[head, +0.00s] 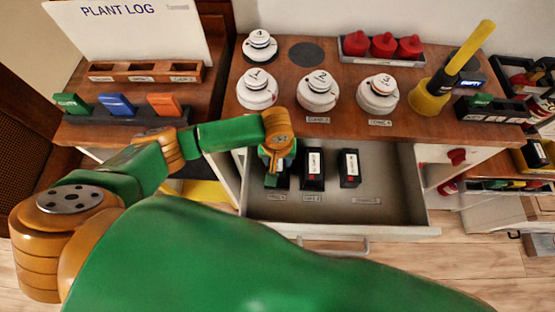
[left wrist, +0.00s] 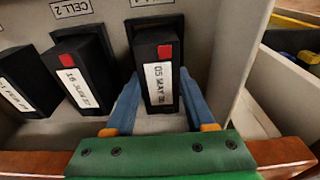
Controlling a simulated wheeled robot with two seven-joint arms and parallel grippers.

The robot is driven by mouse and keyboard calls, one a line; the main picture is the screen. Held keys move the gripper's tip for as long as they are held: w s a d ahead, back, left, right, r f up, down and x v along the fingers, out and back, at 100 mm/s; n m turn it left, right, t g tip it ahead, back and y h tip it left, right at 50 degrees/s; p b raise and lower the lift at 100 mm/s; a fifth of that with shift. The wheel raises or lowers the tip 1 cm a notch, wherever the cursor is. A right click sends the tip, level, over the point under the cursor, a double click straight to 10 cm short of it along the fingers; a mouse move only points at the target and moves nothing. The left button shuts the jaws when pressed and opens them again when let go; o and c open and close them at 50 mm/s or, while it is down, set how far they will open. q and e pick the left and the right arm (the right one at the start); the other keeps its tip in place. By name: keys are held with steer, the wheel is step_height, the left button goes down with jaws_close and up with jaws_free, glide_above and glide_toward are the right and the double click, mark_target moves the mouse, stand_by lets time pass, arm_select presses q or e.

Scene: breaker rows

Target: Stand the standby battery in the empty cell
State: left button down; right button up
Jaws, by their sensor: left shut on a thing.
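My left gripper (head: 276,160) reaches down into the open drawer (head: 400,205). In the left wrist view its blue fingers (left wrist: 158,105) are shut on a black battery (left wrist: 166,52) with a red corner and a white label that seems to read 05 MAY. The battery stands at a black holder by the drawer's side wall; I cannot tell whether it is seated or raised. Two more black batteries, the middle one (head: 312,168) and the right one (head: 349,168), stand beside it. I cannot tell which is the standby battery, and no empty cell shows clearly. My right gripper is out of view.
Several numbered white round units, one being unit 2 (head: 318,90), stand on the wooden top above the drawer. A yellow-handled tool (head: 432,95) and a tray of red knobs (head: 382,46) are there too. The drawer's right front is clear.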

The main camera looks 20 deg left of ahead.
mark_target(277, 167)
arm_select(q)
steer(key=shift+f, duration=0.15)
steer(key=shift+c, duration=1.3)
jaws_free()
step_height(277, 167, up, 12)
steer(key=s+p, duration=0.1)
steer(key=p, duration=0.1)
steer(key=shift+s+d, duration=0.25)
